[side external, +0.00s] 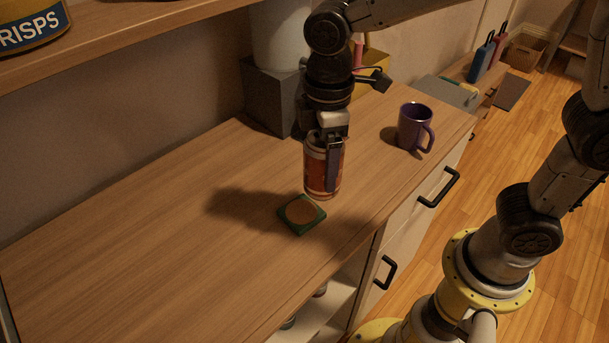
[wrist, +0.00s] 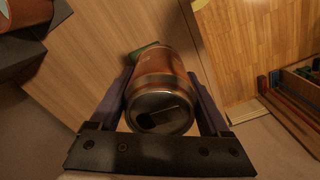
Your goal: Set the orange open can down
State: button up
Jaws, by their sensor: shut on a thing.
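The orange can (side external: 316,170) is upright in my gripper (side external: 327,165), held above the wooden counter (side external: 150,240). In the wrist view the can (wrist: 165,75) sits between the two fingers (wrist: 168,105), with its opened metal top toward the camera. A green square coaster (side external: 302,214) with a round brown centre lies on the counter, just below and slightly left of the can in the side view. A corner of the coaster (wrist: 140,52) shows behind the can in the wrist view; the can hides the rest.
A purple mug (side external: 414,127) stands to the right near the counter's front edge. A grey box (side external: 268,95) with a pale cylinder on it stands against the wall behind my gripper. The counter's left part is clear. A shelf (side external: 110,42) overhangs at upper left.

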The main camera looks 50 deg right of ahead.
aim_at(321, 145)
jog(key=s+d+r, duration=0.4)
jog(key=s+r, duration=0.2)
jog(key=s, duration=0.3)
jog(key=w+a+n, duration=0.1)
jog(key=w+a, duration=0.1)
jog(key=w+a+r+n, duration=0.1)
jog(key=w+a, duration=0.1)
jog(key=w, duration=0.1)
jog(key=w+a+r+n, duration=0.1)
jog(key=w+a, duration=0.1)
jog(key=w, duration=0.1)
jog(key=shift+w+r+n, duration=0.1)
jog(key=shift+n, duration=0.2)
jog(key=w+a+f+n, duration=0.2)
jog(key=w+a+f, duration=0.6)
jog(key=w+a, duration=0.45)
jog(key=shift+w+a+f, duration=0.5)
jog(key=shift+w+f, duration=0.2)
jog(key=shift+f, duration=0.85)
jog(key=shift+w+a+f, duration=0.5)
jog(key=shift+w+f, duration=0.2)
jog(key=shift+f, duration=0.85)
jog(key=shift+w+a+f, duration=0.5)
jog(key=shift+w+f, duration=0.2)
jog(key=shift+f, duration=0.85)
jog(key=shift+f, duration=0.15)
